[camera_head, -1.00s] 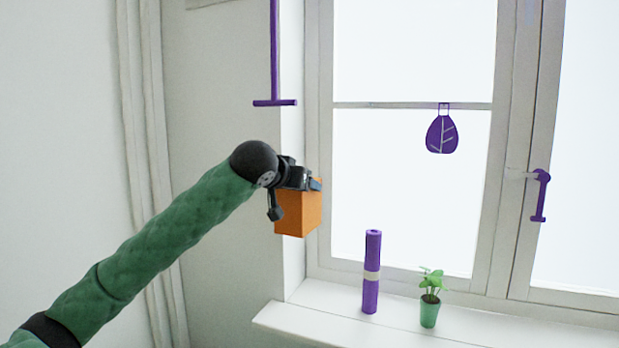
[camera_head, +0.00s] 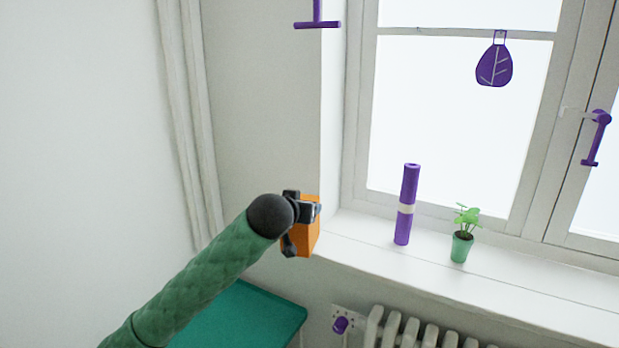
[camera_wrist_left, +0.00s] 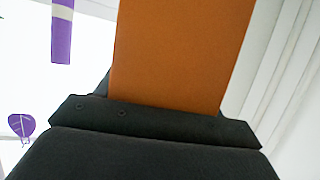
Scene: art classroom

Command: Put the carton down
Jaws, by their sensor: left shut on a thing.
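The carton is a plain orange box (camera_head: 307,238). In the head view it is at the left end of the window sill (camera_head: 440,272), partly hidden behind my gripper. I cannot tell whether it touches the sill. My left gripper (camera_head: 303,212) is shut on the carton near its top. In the left wrist view the orange carton (camera_wrist_left: 178,55) stands out from between the dark gripper parts (camera_wrist_left: 165,118) and fills the middle. My right gripper is not in view.
A purple roll (camera_head: 406,205) with a pale band and a small green potted plant (camera_head: 462,235) stand on the sill to the right. A teal surface (camera_head: 245,315) and a white radiator (camera_head: 410,330) are below. A purple leaf ornament (camera_head: 494,66) hangs at the window.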

